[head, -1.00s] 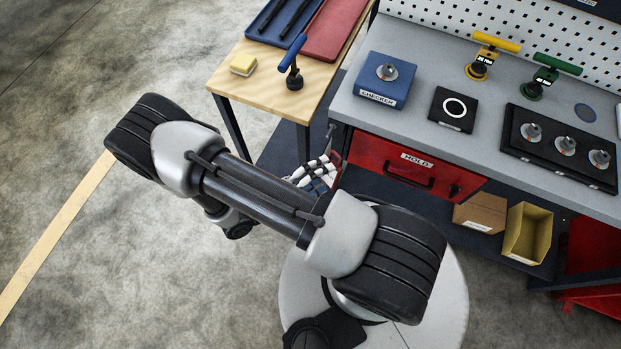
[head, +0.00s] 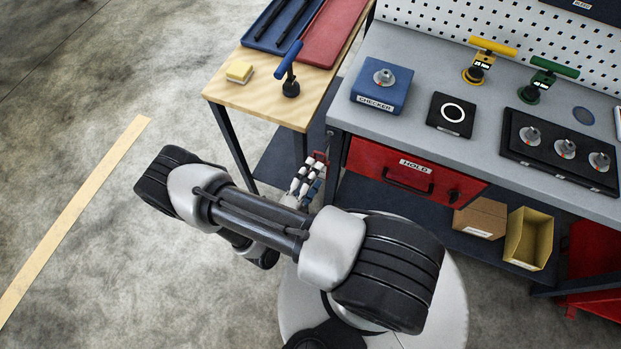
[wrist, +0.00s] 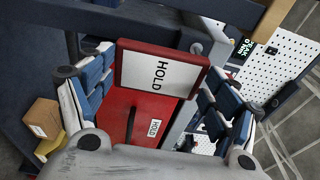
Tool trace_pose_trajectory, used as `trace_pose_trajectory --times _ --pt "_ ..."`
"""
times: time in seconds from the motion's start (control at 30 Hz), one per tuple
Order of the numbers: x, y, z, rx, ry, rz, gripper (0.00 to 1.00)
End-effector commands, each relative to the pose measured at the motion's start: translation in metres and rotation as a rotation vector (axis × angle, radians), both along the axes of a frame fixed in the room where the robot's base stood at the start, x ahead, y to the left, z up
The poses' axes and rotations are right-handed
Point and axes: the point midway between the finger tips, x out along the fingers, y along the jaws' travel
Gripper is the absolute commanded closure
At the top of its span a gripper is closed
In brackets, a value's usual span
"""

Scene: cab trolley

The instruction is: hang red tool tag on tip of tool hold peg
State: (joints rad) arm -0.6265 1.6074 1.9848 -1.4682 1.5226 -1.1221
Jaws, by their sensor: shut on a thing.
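The red tool tag (wrist: 124,66), with a white HOLD label, is between the fingers of my gripper (wrist: 162,78) in the wrist view. My gripper is shut on it. In the head view my gripper (head: 311,174) is low beside the bench's left end, and a small red part of the tag (head: 320,156) shows at its tips. A grey peg-like part (head: 330,134) sticks out at the bench's left end, above the tag. In the wrist view a grey rod with a round end (wrist: 196,48) shows just past the tag's top edge; I cannot tell whether they touch.
The red HOLD drawer (head: 385,168) is in the bench front, right of my gripper. The wooden side table (head: 262,98) stands at left, its leg (head: 233,148) near my gripper. A cardboard box (head: 480,217) and yellow bin (head: 528,238) sit on the lower shelf.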

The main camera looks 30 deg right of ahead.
Motion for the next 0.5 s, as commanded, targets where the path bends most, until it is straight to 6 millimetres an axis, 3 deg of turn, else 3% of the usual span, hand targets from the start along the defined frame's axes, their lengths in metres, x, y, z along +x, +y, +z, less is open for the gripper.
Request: trace_pose_trajectory --times 0.5 --pt "0.019 -0.026 -0.003 0.0 0.001 -0.003 0.42"
